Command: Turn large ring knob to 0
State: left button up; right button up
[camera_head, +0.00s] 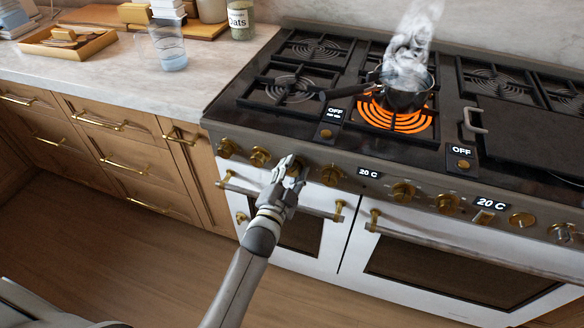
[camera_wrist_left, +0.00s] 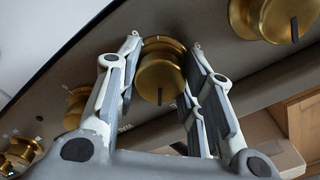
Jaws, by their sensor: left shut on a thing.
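My left gripper (camera_head: 291,167) reaches the front control panel of the stove, at the brass knobs left of the small "20 C" display. In the left wrist view, a brass knob (camera_wrist_left: 159,78) sits between the two fingers of the left gripper (camera_wrist_left: 163,72), which is shut on it. A dark mark shows on the knob's face. In the head view the gripper hides this knob. The large ring burner (camera_head: 394,115) glows orange under a small dark pot (camera_head: 404,98), which gives off smoke or steam. My right gripper is not in view.
Brass knobs stand on both sides, such as one to the left (camera_head: 260,157) and one to the right (camera_head: 331,175). An oven handle (camera_head: 325,213) runs just below. The pot's handle points left. A glass (camera_head: 169,48) and jar (camera_head: 241,20) stand on the counter.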

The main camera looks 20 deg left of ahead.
pick_arm(q)
jog(key=n+p, duration=0.1)
jog(key=n, duration=0.2)
jog(key=shift+n, duration=0.3)
jog(key=shift+n+p, duration=0.6)
jog(key=shift+n, duration=0.9)
jog(key=o, duration=1)
jog(key=shift+o, duration=0.2)
jog(key=shift+s, duration=0.3)
jog(key=s, duration=1.1)
jog(key=shift+s+a, duration=0.2)
jog(key=shift+s, duration=0.05)
